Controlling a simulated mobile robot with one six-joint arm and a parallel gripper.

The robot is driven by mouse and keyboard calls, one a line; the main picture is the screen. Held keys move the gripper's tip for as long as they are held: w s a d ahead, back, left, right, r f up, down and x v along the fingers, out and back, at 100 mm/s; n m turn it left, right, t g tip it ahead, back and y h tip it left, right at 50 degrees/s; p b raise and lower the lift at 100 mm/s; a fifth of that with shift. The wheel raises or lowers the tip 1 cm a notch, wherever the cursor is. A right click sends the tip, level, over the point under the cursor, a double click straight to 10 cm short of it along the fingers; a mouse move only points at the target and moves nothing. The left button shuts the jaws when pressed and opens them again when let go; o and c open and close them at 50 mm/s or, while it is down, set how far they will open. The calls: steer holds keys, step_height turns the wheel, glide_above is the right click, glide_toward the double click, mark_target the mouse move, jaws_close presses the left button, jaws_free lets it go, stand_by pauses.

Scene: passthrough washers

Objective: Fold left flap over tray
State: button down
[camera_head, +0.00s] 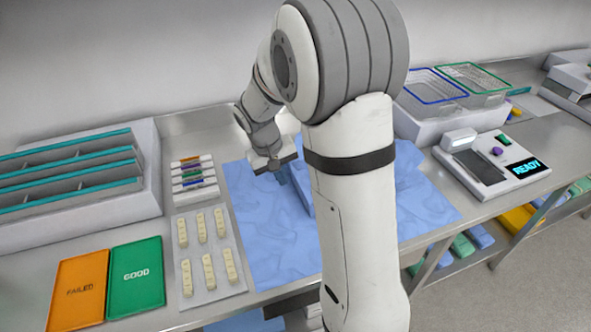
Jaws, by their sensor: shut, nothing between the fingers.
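A blue wrap sheet (262,232) lies spread on the steel bench in the middle, its surface wrinkled. Its left part is flat on the bench and its right part (425,205) shows beyond my arm. A raised blue edge (298,190) stands near the middle of the sheet, beside my arm; I cannot tell whether it is wrap or a covered tray. No bare tray surface shows, and my arm hides the sheet's centre. My gripper (281,178) is shut and empty, pointing down above the left half of the sheet, close to the raised edge.
A white board with cream blocks (207,290) and a rack of colored markers (193,178) lie left of the sheet. Orange FAILED (80,290) and green GOOD (137,278) panels lie front left. A READY device (492,165) and wire baskets (470,85) stand at right.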

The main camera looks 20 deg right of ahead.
steer(key=p+v, duration=0.3)
steer(key=v, duration=0.3)
steer(key=shift+a, duration=0.15)
stand_by(1.1)
steer(key=s+r+t+y, duration=0.1)
steer(key=s+r, duration=0.3)
steer(key=s, duration=0.6)
steer(key=s+r+t+y, duration=0.1)
steer(key=s+r, duration=0.4)
steer(key=s, duration=0.6)
steer(key=shift+a+t+y, duration=0.15)
steer(key=shift+t+y, duration=0.25)
steer(key=shift+t, duration=0.3)
steer(key=shift+s+r, duration=0.1)
steer(key=shift+r, duration=0.05)
